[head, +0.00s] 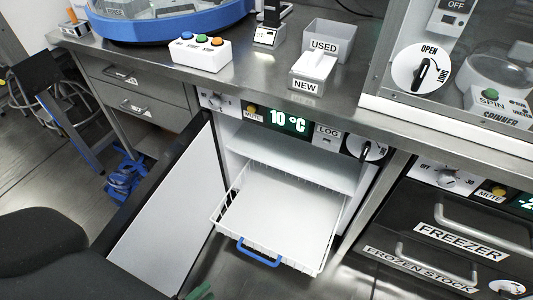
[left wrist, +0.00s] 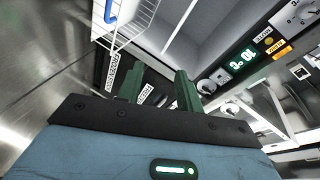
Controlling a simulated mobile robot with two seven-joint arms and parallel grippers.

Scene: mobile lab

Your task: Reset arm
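My left gripper (left wrist: 158,80) shows in the left wrist view as two dark green fingers standing apart, with nothing between them. In the head view only a small green part of it (head: 199,292) shows at the bottom edge, in front of the open fridge. The wire basket (head: 283,259) of the fridge is pulled out and looks empty; it has a blue handle (head: 258,252). The basket also shows at the top left of the left wrist view (left wrist: 126,38), apart from the fingers. My right gripper is in neither view.
The fridge door (head: 160,215) stands open on the left. The fridge display (head: 288,121) reads 10 °C. A freezer (head: 400,228) is at the right. The counter (head: 245,83) above carries a button box (head: 201,56) and bins labelled USED (head: 325,45) and NEW (head: 306,86).

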